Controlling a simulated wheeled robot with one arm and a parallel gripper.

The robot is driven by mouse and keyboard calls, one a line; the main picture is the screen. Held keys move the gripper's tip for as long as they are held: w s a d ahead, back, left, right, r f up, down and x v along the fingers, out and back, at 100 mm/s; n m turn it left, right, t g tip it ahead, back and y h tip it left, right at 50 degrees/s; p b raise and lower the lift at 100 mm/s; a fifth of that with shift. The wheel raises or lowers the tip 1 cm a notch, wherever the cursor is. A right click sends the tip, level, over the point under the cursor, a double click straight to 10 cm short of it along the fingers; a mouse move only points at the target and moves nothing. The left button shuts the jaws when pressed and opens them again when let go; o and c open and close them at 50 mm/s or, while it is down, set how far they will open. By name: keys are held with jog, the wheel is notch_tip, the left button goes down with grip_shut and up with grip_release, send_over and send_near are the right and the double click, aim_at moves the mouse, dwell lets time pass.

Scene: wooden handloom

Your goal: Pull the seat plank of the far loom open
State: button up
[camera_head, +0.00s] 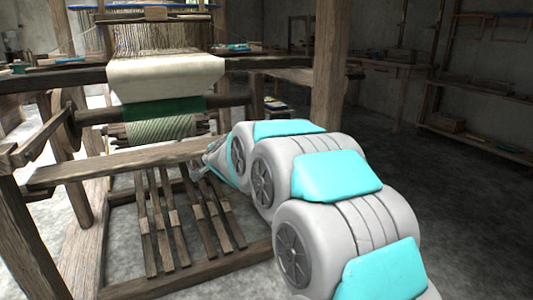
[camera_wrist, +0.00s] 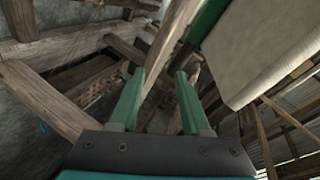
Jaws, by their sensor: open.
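A wooden loom stands in front of me in the head view, with a pale cloth roll (camera_head: 165,77) and a green woven band (camera_head: 165,122). Its seat plank (camera_head: 110,164) looks like the long board lying across the frame at the front, above the treadles. My arm reaches to the plank's right end, and my gripper is mostly hidden there behind my own arm. In the wrist view my gripper (camera_wrist: 160,73) has its two green fingers apart. A light wooden bar (camera_wrist: 170,45) shows between and beyond the fingertips; I cannot tell whether it is the plank or whether the fingers touch it.
Several treadles (camera_head: 180,216) slope down below the plank. A thick upright post (camera_head: 330,70) stands just behind my arm. Shelves (camera_head: 480,145) line the right wall. The floor (camera_head: 455,225) at the right is clear. Cloth (camera_wrist: 255,50) hangs close at the right of the wrist view.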

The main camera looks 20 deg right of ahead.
jog(key=shift+w+d+f+m+g+h+b, duration=0.25)
jog(key=shift+w+d+f+m+h, duration=1.05)
jog(key=shift+d, duration=1.95)
jog(key=shift+w+d+f+m+g+h+b, duration=0.4)
jog(key=shift+w+d+m+h, duration=1.55)
jog(key=shift+d, duration=1.35)
jog(key=shift+w+d+f+m+g+h+b, duration=0.15)
jog(key=shift+w+d+f+m+h, duration=1.45)
jog(key=shift+d, duration=1.65)
jog(key=shift+w+r+y, duration=0.25)
jog(key=shift+w+r, duration=0.25)
jog(key=shift+r, duration=0.1)
grip_shut()
